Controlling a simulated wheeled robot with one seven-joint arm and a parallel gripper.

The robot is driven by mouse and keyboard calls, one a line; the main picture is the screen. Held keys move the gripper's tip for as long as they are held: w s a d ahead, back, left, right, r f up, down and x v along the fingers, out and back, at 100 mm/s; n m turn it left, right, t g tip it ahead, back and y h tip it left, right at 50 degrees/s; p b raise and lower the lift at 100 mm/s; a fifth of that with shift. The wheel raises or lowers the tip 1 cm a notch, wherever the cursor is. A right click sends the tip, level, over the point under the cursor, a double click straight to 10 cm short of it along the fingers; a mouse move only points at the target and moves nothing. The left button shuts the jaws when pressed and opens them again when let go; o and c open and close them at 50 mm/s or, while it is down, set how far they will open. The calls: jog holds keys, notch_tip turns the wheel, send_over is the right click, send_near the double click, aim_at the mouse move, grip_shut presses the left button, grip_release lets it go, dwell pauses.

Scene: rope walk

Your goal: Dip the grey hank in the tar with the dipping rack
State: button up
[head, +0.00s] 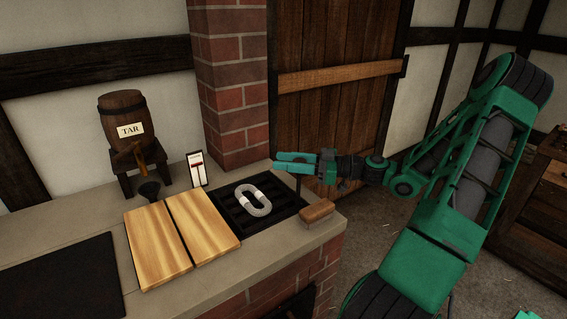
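The grey hank (264,209), an oval loop with pale bands at its sides, lies on a black slatted rack (229,206) set in the stone counter top. A wooden handle (316,211) stands at the rack's right end, near the counter's edge. My gripper (280,163), with green fingers, points left above the rack's back right corner, apart from the hank and the handle. The fingers look close together, and I cannot tell whether there is a gap. A barrel labelled TAR (122,107) stands on a dark stand at the back. No tar surface is visible.
Two wooden boards (158,242) (203,226) lie left of the rack. A small gauge card (197,169) and a black funnel-like piece (149,190) stand behind them. A dark plate (60,283) is at the front left. A brick pillar (233,80) rises behind the counter.

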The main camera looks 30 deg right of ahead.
grip_shut()
notch_tip(320, 180, down, 5)
jog(key=shift+r, duration=0.2)
jog(key=o, duration=0.6)
grip_release()
jog(key=shift+d, duration=0.15)
jog(key=v, duration=1)
jog(key=shift+s+d, duration=0.2)
jog(key=shift+s, duration=0.05)
jog(key=shift+c, duration=0.6)
